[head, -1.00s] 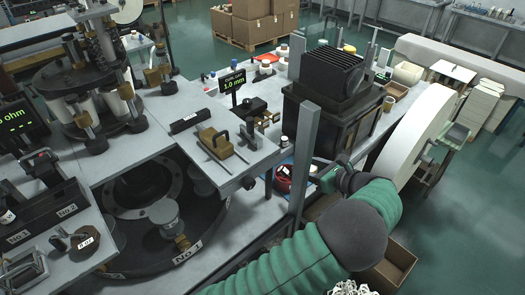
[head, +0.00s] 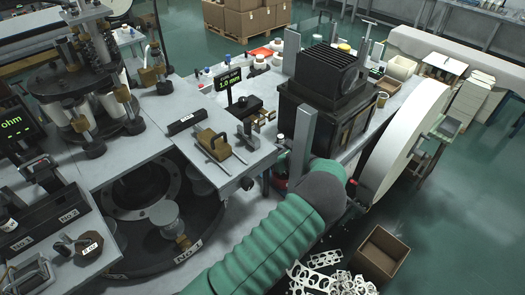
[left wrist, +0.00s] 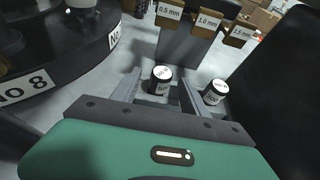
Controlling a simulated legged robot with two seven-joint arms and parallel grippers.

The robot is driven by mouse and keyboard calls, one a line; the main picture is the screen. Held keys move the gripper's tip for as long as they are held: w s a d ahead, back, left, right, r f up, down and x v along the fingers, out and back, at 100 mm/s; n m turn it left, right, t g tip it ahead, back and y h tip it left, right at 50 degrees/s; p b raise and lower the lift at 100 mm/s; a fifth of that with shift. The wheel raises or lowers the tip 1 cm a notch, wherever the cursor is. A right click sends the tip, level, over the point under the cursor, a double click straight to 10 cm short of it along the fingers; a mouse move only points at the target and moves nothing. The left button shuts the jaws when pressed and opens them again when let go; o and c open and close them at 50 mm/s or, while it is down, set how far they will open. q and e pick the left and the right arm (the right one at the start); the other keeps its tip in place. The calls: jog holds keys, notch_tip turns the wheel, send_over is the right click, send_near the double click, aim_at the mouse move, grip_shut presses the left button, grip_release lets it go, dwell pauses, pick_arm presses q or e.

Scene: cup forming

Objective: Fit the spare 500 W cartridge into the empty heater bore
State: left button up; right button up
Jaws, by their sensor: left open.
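In the left wrist view my left gripper (left wrist: 159,95) is open, its two grey fingers pointing away from the green body. A short black cylinder with a white top and label (left wrist: 161,78) shows between the fingers; I cannot tell whether they touch it. A second, similar cylinder (left wrist: 215,92) stands to the right, outside the fingers. The label print is too small to read, so I cannot tell which is the 500 W cartridge. In the head view my green left arm hides its gripper behind a grey post. I cannot make out the empty heater bore.
A grey upright post (head: 302,145) and a black finned unit (head: 325,95) stand close to my arm. Tags from 0.5 to 1.5 mm (left wrist: 207,22) hang ahead. The numbered black turret (head: 190,240) lies left. A large white wheel (head: 405,140) is right.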

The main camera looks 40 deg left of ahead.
pick_arm(q)
jog(key=shift+d+r, duration=0.1)
jog(key=shift+d, duration=0.2)
jog(key=shift+c, duration=1)
jog(key=shift+d+r, duration=0.1)
jog(key=shift+d, duration=0.15)
jog(key=c, duration=0.5)
jog(key=shift+a, duration=0.1)
grip_shut()
jog(key=shift+a, duration=0.1)
